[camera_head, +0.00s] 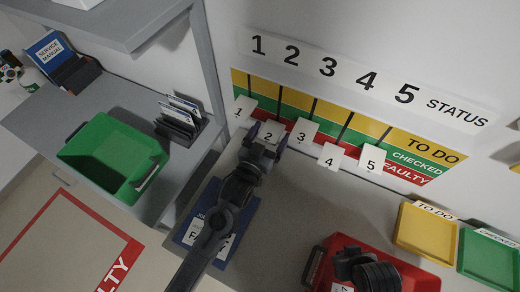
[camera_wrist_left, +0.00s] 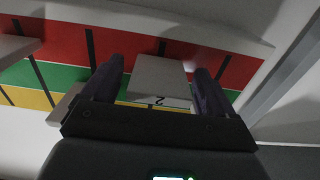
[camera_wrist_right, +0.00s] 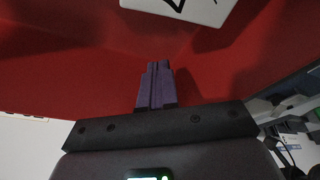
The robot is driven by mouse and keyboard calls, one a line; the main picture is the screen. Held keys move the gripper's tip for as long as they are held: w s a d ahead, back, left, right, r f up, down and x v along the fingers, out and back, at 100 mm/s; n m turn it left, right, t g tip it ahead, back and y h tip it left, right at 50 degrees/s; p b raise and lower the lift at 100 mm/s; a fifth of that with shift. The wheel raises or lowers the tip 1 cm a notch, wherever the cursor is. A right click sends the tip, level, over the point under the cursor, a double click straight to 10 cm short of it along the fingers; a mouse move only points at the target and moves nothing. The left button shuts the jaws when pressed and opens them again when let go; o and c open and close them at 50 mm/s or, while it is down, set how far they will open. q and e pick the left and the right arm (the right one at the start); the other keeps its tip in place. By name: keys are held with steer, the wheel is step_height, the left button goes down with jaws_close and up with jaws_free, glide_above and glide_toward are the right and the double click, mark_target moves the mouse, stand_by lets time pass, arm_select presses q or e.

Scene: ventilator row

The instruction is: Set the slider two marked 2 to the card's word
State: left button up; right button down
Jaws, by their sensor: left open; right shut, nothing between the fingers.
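The status board (camera_head: 350,122) on the wall has a yellow TO DO band, a green CHECKED band and a red FAULTY band. Slider 2 (camera_head: 268,134) is a white plate low in its column; its exact band is hard to tell. It also shows upside down in the left wrist view (camera_wrist_left: 158,78). My left gripper (camera_head: 268,137) is open, with a finger on either side of slider 2; contact is unclear. A blue holder (camera_head: 246,214) bears a white card (camera_head: 194,232) starting with F; my left arm hides the rest. My right gripper (camera_wrist_right: 155,82) is shut and empty over red.
Sliders 1 (camera_head: 245,107), 3 (camera_head: 303,131), 4 (camera_head: 330,155) and 5 (camera_head: 372,159) flank slider 2. A red tray (camera_head: 420,280) lies under my right arm. Yellow (camera_head: 427,230) and green (camera_head: 490,258) trays stand right. A green bin (camera_head: 105,150) is left.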

steer(key=shift+a+f+b, duration=0.1)
steer(key=shift+f+b, duration=0.75)
steer(key=shift+f, duration=0.1)
arm_select(q)
steer(key=v, duration=0.9)
steer(key=shift+s+a, duration=0.15)
steer(key=shift+s, duration=0.1)
arm_select(e)
steer(key=shift+r+p, duration=0.45)
arm_select(q)
steer(key=s+a+f+n+g+y+p, duration=0.1)
steer(key=s+a+f+g+y+p, duration=0.1)
steer(key=s+a+g, duration=0.4)
steer(key=s+a+f+n+g+y+p, duration=0.1)
steer(key=s+a+f+g+y+p, duration=0.2)
steer(key=s+a, duration=0.9)
steer(key=shift+s+n+g+y+p, duration=0.3)
steer(key=shift+s+g+y+p, duration=0.6)
steer(key=shift+s+g+p, duration=0.8)
arm_select(e)
step_height(320, 180, up, 8)
arm_select(q)
steer(key=shift+g, duration=0.3)
